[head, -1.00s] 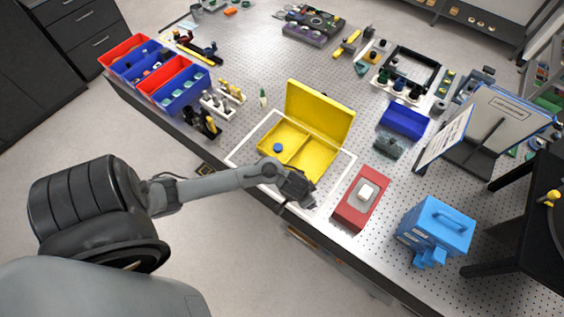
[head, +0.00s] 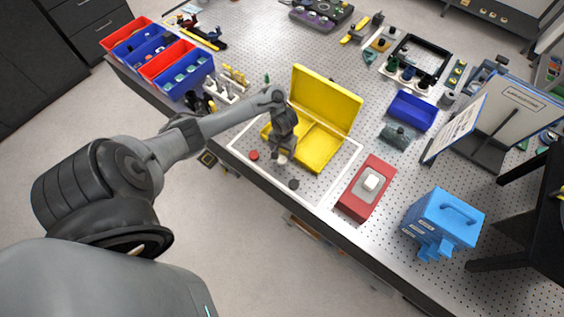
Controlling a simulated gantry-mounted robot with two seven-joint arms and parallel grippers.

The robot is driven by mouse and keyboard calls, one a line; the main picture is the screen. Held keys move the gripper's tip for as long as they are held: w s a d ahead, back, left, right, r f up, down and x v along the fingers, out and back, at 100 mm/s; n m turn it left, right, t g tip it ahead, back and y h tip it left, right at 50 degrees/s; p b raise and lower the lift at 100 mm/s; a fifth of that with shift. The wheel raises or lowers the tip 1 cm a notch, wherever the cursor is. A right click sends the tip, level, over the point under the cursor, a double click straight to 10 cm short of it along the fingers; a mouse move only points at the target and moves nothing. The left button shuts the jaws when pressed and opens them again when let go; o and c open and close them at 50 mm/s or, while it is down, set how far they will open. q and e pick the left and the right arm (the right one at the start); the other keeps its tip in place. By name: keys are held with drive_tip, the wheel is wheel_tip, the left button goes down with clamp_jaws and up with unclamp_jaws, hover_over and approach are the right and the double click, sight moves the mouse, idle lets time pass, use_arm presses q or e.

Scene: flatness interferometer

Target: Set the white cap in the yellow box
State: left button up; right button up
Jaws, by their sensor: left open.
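The yellow box (head: 318,148) stands open on the perforated table, with its lid (head: 326,98) raised at the back. A small white cap (head: 282,160) lies in front of the box. My left gripper (head: 280,153) is open and points down right at the white cap, over the box's front left part. I cannot tell whether the fingers touch the cap. The gripper hides part of the box's left compartment, and no cap shows in it from here. My right gripper is out of view.
A red cap (head: 254,155) lies left of the white cap and a dark cap (head: 294,184) lies right of it, within a white outline. A red block with a pale button (head: 366,187) and a blue case (head: 442,220) stand right. Red and blue bins (head: 160,57) stand at the left.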

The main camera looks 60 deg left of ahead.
sight(282, 159)
use_arm(q)
drive_tip(key=shift+d+f+b, duration=0.15)
drive_tip(key=shift+f+b, duration=0.5)
drive_tip(key=shift+f, duration=2.2)
drive_tip(key=shift+c, duration=0.4)
drive_tip(key=c, duration=1.2)
drive_tip(key=shift+o, duration=0.2)
drive_tip(key=shift+r, duration=0.1)
